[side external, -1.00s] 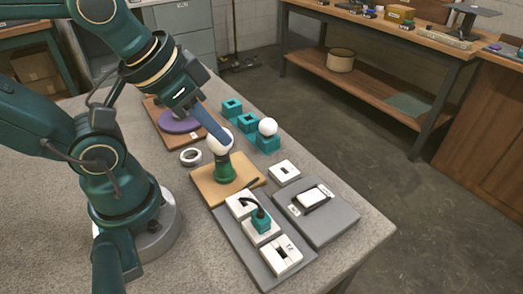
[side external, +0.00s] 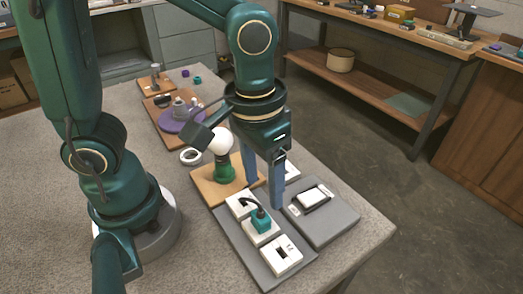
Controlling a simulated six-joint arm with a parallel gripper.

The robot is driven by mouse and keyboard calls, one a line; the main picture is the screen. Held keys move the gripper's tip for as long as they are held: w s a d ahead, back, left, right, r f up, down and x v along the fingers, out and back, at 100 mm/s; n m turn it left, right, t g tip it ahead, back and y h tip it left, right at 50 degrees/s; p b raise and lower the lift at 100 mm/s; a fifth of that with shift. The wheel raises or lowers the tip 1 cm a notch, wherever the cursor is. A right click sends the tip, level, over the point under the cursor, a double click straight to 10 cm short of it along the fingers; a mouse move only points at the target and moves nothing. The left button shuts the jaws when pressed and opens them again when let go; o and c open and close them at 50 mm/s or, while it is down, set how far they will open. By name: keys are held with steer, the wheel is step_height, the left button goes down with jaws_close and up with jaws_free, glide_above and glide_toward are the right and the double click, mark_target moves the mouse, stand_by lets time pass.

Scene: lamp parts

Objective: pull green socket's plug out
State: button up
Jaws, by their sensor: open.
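A teal-green plug (side external: 261,220) sits in the middle white outlet block (side external: 261,236) on a grey board. A short black cord (side external: 251,203) arcs from its top toward the back left. The green lamp socket (side external: 224,171) stands upright on a wooden base (side external: 207,187) with a white bulb (side external: 220,141) in it. My gripper (side external: 264,196) is open, with its two blue fingers pointing down. Its fingertips appear just behind and above the plug in the picture. Nothing shows between them. I cannot tell their exact height or distance from the plug.
White blocks stand on both sides of the plug's outlet, one in front (side external: 281,256). A grey panel with a white switch (side external: 315,197) lies to the right. A white ring (side external: 190,156) and a purple disc base (side external: 180,121) lie behind left. The table's right edge is close.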

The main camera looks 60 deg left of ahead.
mark_target(261, 211)
steer(key=shift+s+d+f+m+g, duration=0.15)
steer(key=shift+s+d+f, duration=0.05)
steer(key=shift+f, duration=0.2)
steer(key=shift+s+d+f+m+g, duration=0.15)
steer(key=shift+s+d+f, duration=0.05)
steer(key=shift+f, duration=0.15)
steer(key=shift+s+f, duration=0.1)
steer(key=shift+f, duration=2.4)
jaws_close()
steer(key=c, duration=0.8)
jaws_free()
steer(key=shift+c, duration=0.2)
jaws_close()
steer(key=shift+r, duration=0.9)
